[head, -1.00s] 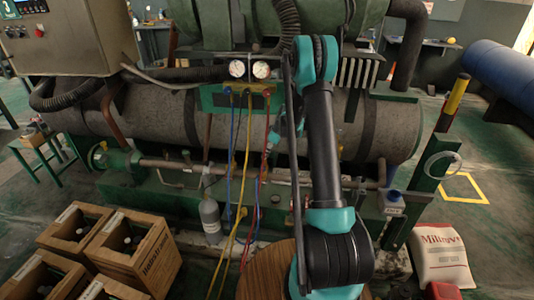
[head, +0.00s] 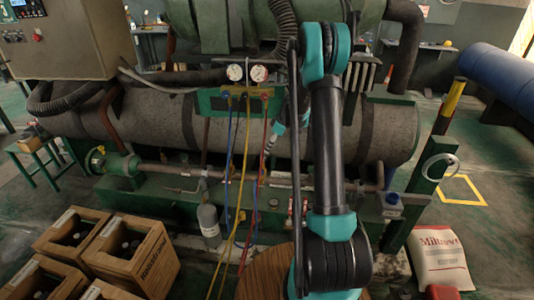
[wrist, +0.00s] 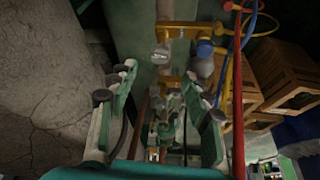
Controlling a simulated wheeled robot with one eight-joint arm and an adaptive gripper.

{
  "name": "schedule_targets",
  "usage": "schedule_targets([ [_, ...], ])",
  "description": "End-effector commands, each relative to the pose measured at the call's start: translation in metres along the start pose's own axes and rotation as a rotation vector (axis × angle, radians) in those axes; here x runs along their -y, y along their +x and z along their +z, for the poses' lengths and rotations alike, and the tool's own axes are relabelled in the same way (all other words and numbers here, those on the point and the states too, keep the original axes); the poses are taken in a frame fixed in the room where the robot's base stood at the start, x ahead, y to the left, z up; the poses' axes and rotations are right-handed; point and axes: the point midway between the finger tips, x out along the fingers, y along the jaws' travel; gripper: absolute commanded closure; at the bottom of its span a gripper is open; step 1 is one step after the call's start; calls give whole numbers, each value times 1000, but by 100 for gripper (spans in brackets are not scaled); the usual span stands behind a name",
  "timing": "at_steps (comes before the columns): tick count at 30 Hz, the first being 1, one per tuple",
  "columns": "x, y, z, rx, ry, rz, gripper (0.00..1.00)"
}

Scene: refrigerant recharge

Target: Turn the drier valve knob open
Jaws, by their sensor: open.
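In the wrist view my gripper (wrist: 160,105) is open, with one finger on each side and nothing clearly held between the tips. Ahead of it is a pale silvery knob (wrist: 160,55) beside yellow pipework (wrist: 180,30). A blue knob (wrist: 205,48) sits just right of it. I cannot tell for sure which of these is the drier valve knob. Brassy fittings (wrist: 165,130) show between the fingers, lower down. In the head view my arm hides the gripper's fingertips; the pipe line (head: 160,168) runs low along the green machine base.
Two gauges (head: 246,73) hang above blue, yellow and red hoses (head: 240,150). The red hose (wrist: 238,90) passes close to the right finger. A grey cylinder (head: 208,222), wooden crates (head: 140,255) and a white sack (head: 440,255) stand low in front.

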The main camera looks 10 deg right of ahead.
Motion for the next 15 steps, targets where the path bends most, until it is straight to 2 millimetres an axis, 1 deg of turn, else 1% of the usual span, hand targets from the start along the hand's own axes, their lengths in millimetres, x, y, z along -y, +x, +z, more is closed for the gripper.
schedule_targets([
  [1,0,-10,0,0,2,0,51],
  [3,0,-22,1,0,2,0,51],
  [6,0,-34,0,0,1,0,51],
  [10,0,-42,0,0,0,0,51],
  [15,0,-45,0,0,0,0,51],
])
